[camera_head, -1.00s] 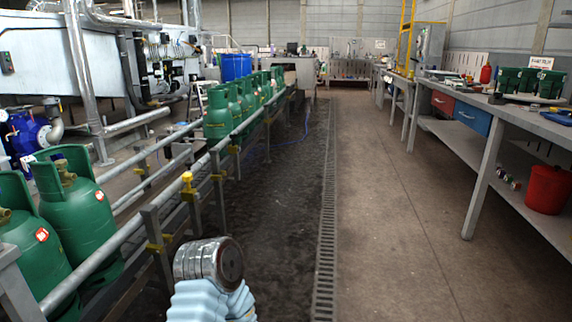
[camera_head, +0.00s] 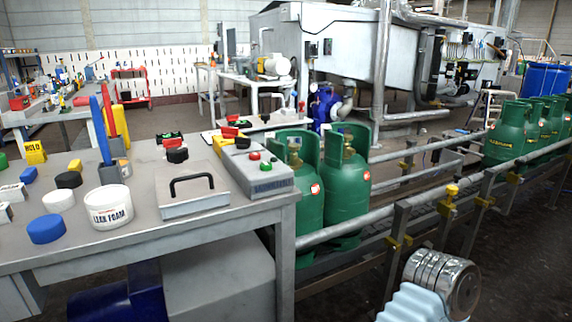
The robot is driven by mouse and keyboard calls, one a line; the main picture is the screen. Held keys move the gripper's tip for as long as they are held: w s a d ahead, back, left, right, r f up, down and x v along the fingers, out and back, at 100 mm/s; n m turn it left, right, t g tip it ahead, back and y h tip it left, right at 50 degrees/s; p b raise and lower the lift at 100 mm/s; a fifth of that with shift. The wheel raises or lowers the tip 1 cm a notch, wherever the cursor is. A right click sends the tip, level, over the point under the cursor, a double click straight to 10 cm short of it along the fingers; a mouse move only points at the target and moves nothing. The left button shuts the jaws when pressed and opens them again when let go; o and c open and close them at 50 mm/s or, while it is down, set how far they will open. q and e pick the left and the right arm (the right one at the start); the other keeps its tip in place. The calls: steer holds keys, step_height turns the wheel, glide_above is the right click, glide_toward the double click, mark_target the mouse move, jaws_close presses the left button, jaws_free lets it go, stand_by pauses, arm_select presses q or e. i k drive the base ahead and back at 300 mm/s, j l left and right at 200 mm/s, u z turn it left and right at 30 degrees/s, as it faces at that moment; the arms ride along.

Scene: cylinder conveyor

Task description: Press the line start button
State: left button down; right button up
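A grey control box (camera_head: 258,175) sits at the right end of the workbench, beside the green gas cylinders. Neither of my grippers shows in this view. Only a silver joint and pale blue sleeve of my own arm show at the bottom right, well apart from the box.
The workbench (camera_head: 150,243) holds a LEAK FOAM tub (camera_head: 108,207), a case with a black handle (camera_head: 190,196) and several caps. Two green cylinders (camera_head: 352,181) stand against its right end, behind the conveyor rail (camera_head: 375,215). Dark open floor lies at the right.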

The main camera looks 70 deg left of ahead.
mark_target(266, 166)
steer(key=u, duration=2)
